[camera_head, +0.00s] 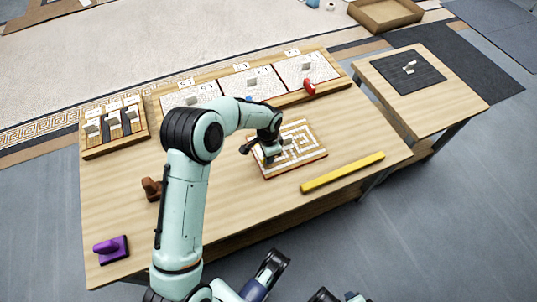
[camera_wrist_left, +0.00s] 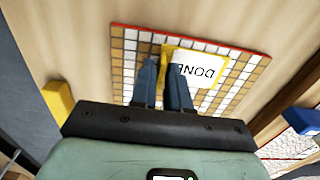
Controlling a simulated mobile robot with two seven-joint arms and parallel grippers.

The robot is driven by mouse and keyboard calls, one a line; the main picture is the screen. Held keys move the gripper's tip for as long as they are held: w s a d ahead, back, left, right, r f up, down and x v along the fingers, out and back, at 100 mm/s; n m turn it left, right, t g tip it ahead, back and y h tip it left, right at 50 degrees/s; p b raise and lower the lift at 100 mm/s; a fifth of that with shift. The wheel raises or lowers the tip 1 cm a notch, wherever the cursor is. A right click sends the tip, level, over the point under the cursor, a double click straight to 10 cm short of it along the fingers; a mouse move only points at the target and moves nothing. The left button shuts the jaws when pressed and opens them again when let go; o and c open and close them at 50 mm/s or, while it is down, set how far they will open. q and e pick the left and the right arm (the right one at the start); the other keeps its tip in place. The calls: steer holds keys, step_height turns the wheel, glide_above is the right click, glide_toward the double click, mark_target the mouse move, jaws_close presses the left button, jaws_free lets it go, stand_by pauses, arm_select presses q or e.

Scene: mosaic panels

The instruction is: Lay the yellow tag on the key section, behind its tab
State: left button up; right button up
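The key section (camera_head: 311,151), a tiled panel with a brown and white maze pattern, lies flat near the middle of the table. It also shows in the left wrist view (camera_wrist_left: 117,62). A grey tab (camera_head: 287,140) stands on it, partly hidden by my gripper. The yellow tag (camera_wrist_left: 208,54), yellow-edged with a white "DONE" label, appears over the section in the left wrist view. My left gripper (camera_head: 268,158) is low over the section. Its fingers are close together at the tag's left edge, seemingly on its grip, which they hide.
A yellow bar (camera_head: 342,172), a brown block (camera_head: 152,188) and a purple tool (camera_head: 111,248) lie on the table. A side table (camera_head: 437,104) holds a dark mat.

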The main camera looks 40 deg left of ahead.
arm_select(q)
steer(key=shift+o, duration=0.5)
steer(key=shift+r, duration=0.1)
steer(key=shift+r, duration=0.25)
step_height(320, 180, up, 12)
steer(key=p, duration=0.3)
steer(key=shift+f, duration=0.15)
arm_select(e)
steer(key=shift+g+y, duration=0.4)
steer(key=shift+g, duration=0.2)
steer(key=s+a+r, duration=0.1)
steer(key=s, duration=0.1)
steer(key=s+a+r, duration=0.1)
steer(key=s+r, duration=0.1)
steer(key=shift+a+r, duration=0.15)
steer(key=shift+a, duration=0.05)
arm_select(q)
steer(key=shift+d, duration=0.1)
arm_select(e)
steer(key=shift+d, duration=0.1)
